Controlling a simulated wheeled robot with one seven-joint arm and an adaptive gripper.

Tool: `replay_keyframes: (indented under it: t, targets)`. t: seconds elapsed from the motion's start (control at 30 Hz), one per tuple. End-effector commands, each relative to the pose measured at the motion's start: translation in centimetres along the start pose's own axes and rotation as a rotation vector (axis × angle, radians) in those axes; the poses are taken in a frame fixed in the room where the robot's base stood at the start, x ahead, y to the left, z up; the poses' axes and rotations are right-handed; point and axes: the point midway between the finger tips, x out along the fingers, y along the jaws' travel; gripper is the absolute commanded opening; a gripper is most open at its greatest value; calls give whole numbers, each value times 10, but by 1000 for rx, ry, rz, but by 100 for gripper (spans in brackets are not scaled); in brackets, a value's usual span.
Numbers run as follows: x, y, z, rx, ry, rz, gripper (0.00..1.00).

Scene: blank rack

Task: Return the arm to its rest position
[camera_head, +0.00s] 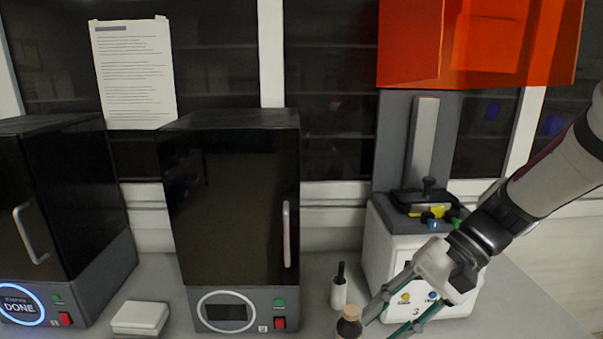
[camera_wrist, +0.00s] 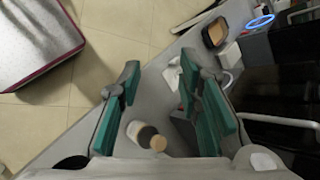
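My gripper (camera_head: 388,318) hangs at the lower right of the head view, in front of the white machine with the orange hood (camera_head: 480,45). Its two teal fingers are spread apart, with nothing held between them. In the wrist view my gripper (camera_wrist: 160,65) also shows open, with grey bench between the fingers. My arm (camera_head: 555,175) reaches in from the right edge. A brown bottle (camera_head: 349,325) with a tan cap stands just left of the fingertips; in the wrist view a bottle (camera_wrist: 147,137) shows low between the fingers, apart from them.
A white bottle with a dark top (camera_head: 339,290) stands behind the brown one. Two dark-doored machines (camera_head: 230,200) (camera_head: 70,200) stand left; the far left one shows a blue-ringed "DONE". A white box (camera_head: 140,318) lies between them. Tiled floor (camera_wrist: 110,45) shows beyond the bench edge.

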Motion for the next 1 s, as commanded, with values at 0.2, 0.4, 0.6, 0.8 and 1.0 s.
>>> replay_keyframes:
  t: [0.2, 0.4, 0.6, 0.8, 1.0]
  targets:
    - [-10, 18, 42, -153, 177, 263, 32]
    - [-28, 35, 71, -297, 360, 445, 32]
    - [-52, 49, 93, -449, 553, 571, 32]
    - [-69, 57, 106, -557, 693, 629, 32]
    - [-75, 60, 109, -592, 739, 644, 32]
